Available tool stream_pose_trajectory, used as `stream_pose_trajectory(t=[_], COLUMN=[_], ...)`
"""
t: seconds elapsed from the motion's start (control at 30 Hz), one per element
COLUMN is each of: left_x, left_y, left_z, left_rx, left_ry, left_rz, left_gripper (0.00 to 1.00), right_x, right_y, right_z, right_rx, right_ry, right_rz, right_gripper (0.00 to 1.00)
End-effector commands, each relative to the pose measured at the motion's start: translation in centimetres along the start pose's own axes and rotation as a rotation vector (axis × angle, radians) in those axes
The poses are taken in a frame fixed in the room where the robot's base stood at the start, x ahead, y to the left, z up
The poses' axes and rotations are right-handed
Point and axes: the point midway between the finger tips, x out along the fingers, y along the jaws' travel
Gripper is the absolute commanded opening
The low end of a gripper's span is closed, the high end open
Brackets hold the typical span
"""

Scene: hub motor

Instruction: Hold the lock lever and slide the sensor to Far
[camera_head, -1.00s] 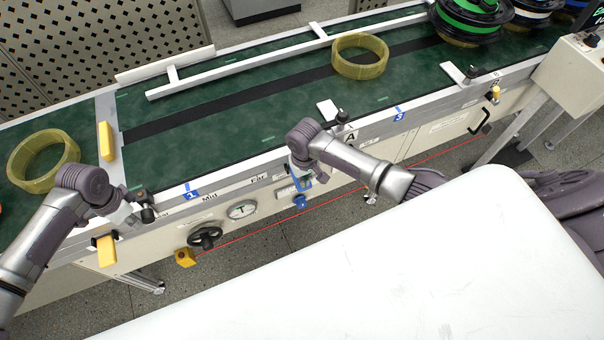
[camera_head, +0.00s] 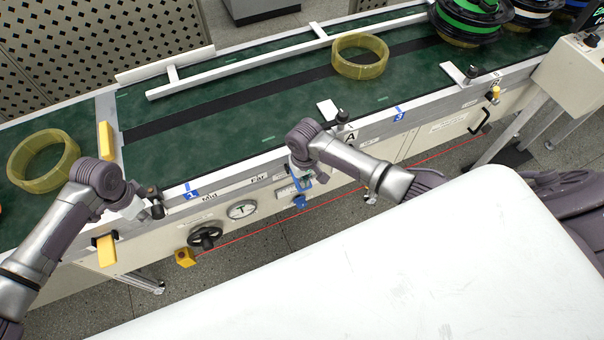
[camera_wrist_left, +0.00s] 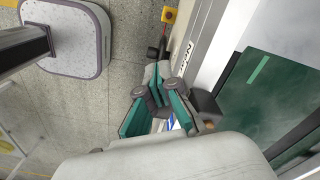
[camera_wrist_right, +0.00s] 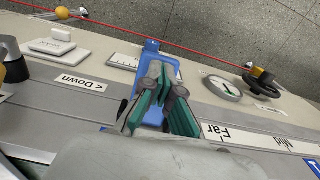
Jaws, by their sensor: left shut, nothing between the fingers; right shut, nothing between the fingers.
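The black sensor (camera_head: 156,204) is on the conveyor's front rail, left of the blue 1 tag and the Mid label. My left gripper (camera_head: 138,208) is shut and empty, close against the sensor's left side; in the left wrist view its fingers (camera_wrist_left: 158,92) are beside a dark block (camera_wrist_left: 208,106) that looks like the sensor. The blue lock lever (camera_wrist_right: 157,60) is on the front panel below the Far label (camera_head: 258,178). My right gripper (camera_wrist_right: 163,84) is shut and empty, with its fingers over the lever, partly hiding it. Contact is unclear.
A dial gauge (camera_head: 242,210) and a black handwheel (camera_head: 205,238) are on the front panel. Yellow rings (camera_head: 360,56) lie on the green belt (camera_head: 230,115). A white table (camera_head: 400,270) fills the foreground. The rail right of the sensor looks clear.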

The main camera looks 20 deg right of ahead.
Motion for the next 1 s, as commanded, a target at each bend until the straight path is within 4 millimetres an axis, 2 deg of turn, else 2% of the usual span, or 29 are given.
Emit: stream_pose_trajectory(t=[0.03,0.33,0.77,1.0], left_x=[0.1,0.1,0.1,0.1], left_y=[0.2,0.9,1.1,1.5], left_z=[-0.3,-1.6,-1.8,-2.6], left_rx=[0.002,0.001,0.001,0.002], left_ry=[0.002,0.003,0.002,0.002], left_rz=[0.001,0.001,0.001,0.002], left_gripper=[0.0,0.0,0.0,0.0], right_x=[0.8,0.8,0.8,0.8], right_y=[-0.1,-0.1,-0.1,-0.1], right_z=[0.8,0.8,0.7,0.7], right_rx=[-0.002,-0.002,-0.002,-0.001], right_ry=[-0.017,-0.017,-0.016,-0.016], right_rz=[0.001,0.001,0.001,0.001], right_gripper=[0.0,0.0,0.0,0.0])
